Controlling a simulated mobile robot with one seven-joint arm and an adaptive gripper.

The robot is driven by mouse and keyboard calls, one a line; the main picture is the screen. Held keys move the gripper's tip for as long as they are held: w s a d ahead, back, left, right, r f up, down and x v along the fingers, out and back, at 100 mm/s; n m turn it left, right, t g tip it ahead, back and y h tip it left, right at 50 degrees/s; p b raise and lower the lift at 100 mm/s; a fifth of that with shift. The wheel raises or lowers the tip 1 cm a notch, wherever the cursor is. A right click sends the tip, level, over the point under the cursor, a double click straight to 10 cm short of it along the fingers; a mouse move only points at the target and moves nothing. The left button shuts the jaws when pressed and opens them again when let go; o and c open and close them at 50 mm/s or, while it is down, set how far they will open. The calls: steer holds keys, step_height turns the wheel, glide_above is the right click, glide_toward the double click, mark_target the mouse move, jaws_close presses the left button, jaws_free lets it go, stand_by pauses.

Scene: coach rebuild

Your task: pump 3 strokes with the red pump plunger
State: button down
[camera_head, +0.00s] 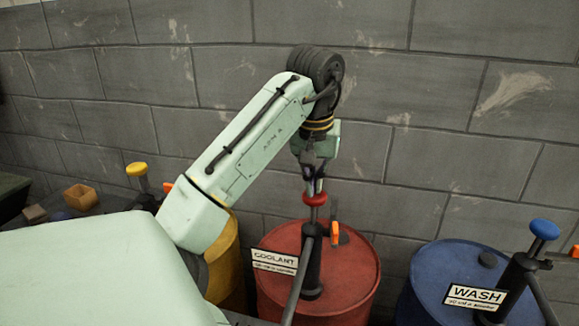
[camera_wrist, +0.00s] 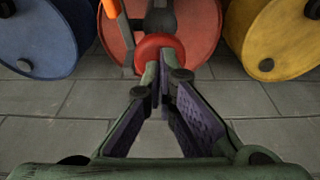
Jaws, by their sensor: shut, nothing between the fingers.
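The red pump plunger knob (camera_head: 315,199) sits on a short upright rod on top of the dark pump body (camera_head: 312,262). The pump stands on the red drum (camera_head: 355,275) with the COOLANT sign (camera_head: 275,261). A length of rod shows between knob and pump body. My gripper (camera_head: 314,186) points down just above the knob, its fingers shut and empty. In the wrist view, the closed fingertips (camera_wrist: 160,80) overlap the near edge of the red knob (camera_wrist: 160,46). I cannot tell whether they touch it.
An orange handle (camera_head: 335,233) stands beside the pump. The blue drum (camera_head: 415,295) with a blue-knobbed pump (camera_head: 544,229) and WASH sign (camera_head: 475,297) is at right. A yellow drum (camera_head: 232,262) and yellow knob (camera_head: 136,169) are at left. A block wall (camera_head: 440,150) stands behind.

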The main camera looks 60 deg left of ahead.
mark_target(314, 204)
steer(key=shift+f+b, duration=0.85)
steer(key=shift+f, duration=2.1)
steer(key=shift+r, duration=0.1)
step_height(314, 204, up, 3)
steer(key=p, duration=0.3)
steer(key=shift+r, duration=2.2)
steer(key=shift+r, duration=0.1)
step_height(314, 204, up, 6)
steer(key=shift+f, duration=0.1)
